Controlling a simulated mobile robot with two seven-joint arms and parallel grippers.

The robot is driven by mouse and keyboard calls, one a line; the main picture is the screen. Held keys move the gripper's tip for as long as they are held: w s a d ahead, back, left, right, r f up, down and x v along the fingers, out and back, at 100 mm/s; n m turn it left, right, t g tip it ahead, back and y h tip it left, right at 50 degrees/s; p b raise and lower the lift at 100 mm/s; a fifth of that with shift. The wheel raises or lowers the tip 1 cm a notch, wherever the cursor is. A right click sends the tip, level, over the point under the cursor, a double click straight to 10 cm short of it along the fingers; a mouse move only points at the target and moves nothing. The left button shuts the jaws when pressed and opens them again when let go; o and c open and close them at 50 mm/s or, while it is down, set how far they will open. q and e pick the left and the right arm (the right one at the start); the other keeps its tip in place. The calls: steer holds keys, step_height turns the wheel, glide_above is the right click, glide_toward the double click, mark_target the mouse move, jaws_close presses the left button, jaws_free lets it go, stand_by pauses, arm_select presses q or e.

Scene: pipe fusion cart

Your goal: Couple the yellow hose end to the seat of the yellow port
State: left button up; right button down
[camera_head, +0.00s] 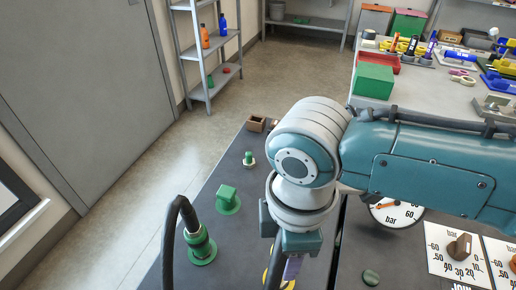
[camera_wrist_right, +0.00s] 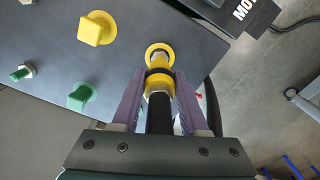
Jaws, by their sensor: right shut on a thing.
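The yellow hose end (camera_wrist_right: 158,80) is a yellow collar with a metal nut on a black hose (camera_wrist_right: 160,114). My right gripper (camera_wrist_right: 158,97) is shut on it, with a purple finger on each side. The yellow port (camera_wrist_right: 160,49) is a yellow ring on the dark panel, directly ahead of the hose end and roughly in line with it. A short metal part shows between them; I cannot tell whether the end is seated. In the head view my right gripper (camera_head: 293,268) is at the bottom, and my arm hides the port. My left gripper is not in view.
A yellow valve knob (camera_wrist_right: 96,28) and a green knob (camera_wrist_right: 81,95) stand on the panel beside the port. In the head view a black hose joins a green port (camera_head: 202,246), with a green knob (camera_head: 227,200) behind it. A gauge (camera_head: 397,212) lies right.

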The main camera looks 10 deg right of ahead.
steer(key=shift+f+b, duration=0.65)
steer(key=shift+f, duration=0.25)
steer(key=shift+f+b, duration=0.85)
steer(key=shift+f, duration=0.2)
steer(key=shift+c, duration=1.8)
jaws_free()
step_height(320, 180, up, 9)
steer(key=p, duration=0.2)
steer(key=shift+r+p, duration=0.1)
steer(key=shift+p, duration=0.3)
steer(key=shift+r, duration=0.45)
